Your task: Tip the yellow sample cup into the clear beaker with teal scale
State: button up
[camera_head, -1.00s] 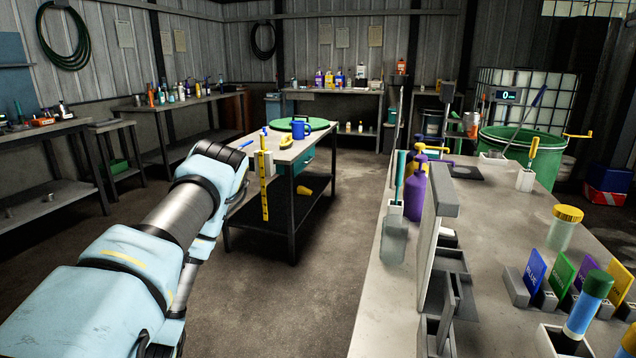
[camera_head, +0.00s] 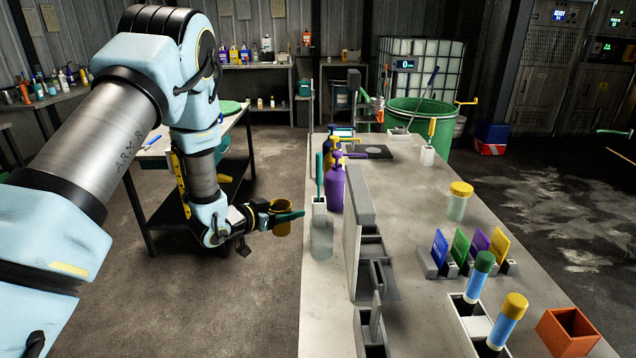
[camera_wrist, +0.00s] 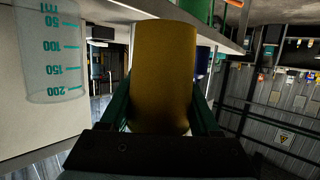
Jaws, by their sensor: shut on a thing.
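The yellow sample cup (camera_head: 281,226) is in my gripper (camera_head: 285,217), left of the workbench's left edge. In the wrist view the cup (camera_wrist: 163,70) fills the middle, with my gripper's (camera_wrist: 163,108) dark green fingers on both sides of it. The gripper is shut on the cup. The cup's contents are hidden. The clear beaker (camera_head: 321,238) stands on the bench near its left edge, just right of the gripper. Its teal scale shows in the wrist view, where the beaker (camera_wrist: 52,55) is at the upper left, apart from the cup.
A white holder with a teal-handled tool (camera_head: 319,185) and a purple pump bottle (camera_head: 335,188) stand behind the beaker. A grey upright panel with bins (camera_head: 358,235) stands to its right. A yellow-lidded jar (camera_head: 459,200) is farther right.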

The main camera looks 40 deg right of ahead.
jog(key=s+d+r+m+g, duration=0.1)
jog(key=s+d+r+g, duration=0.1)
jog(key=s+r, duration=0.1)
jog(key=s+d+r+m+g+p, duration=0.1)
jog(key=s+d+r+m+g, duration=0.1)
jog(key=s+d+r, duration=0.1)
jog(key=shift+d, duration=0.25)
jog(key=shift+s+f+m+t+b, duration=0.2)
jog(key=shift+f+m+t+b, duration=0.2)
jog(key=shift+m+b, duration=0.75)
jog(key=shift+s+f+m+t+b, duration=0.25)
jog(key=shift+m+t+b, duration=0.35)
jog(key=shift+b, duration=1)
jog(key=shift+s+a+r+m+t+h+b, duration=0.1)
jog(key=shift+m+t+h+b, duration=0.15)
jog(key=shift+m+b, duration=0.55)
jog(key=shift+s+m+t+h+b, duration=0.1)
jog(key=shift+m+t+h+b, duration=0.15)
jog(key=shift+m+b, duration=0.55)
jog(key=shift+r+b, duration=0.1)
jog(key=shift+b, duration=0.35)
jog(key=m+b, duration=0.1)
jog(key=r+m+t+b, duration=0.1)
jog(key=m, duration=0.1)
jog(key=shift+s+r+h, duration=0.1)
jog(key=shift+s+h, duration=0.05)
jog(key=shift+h, duration=0.25)
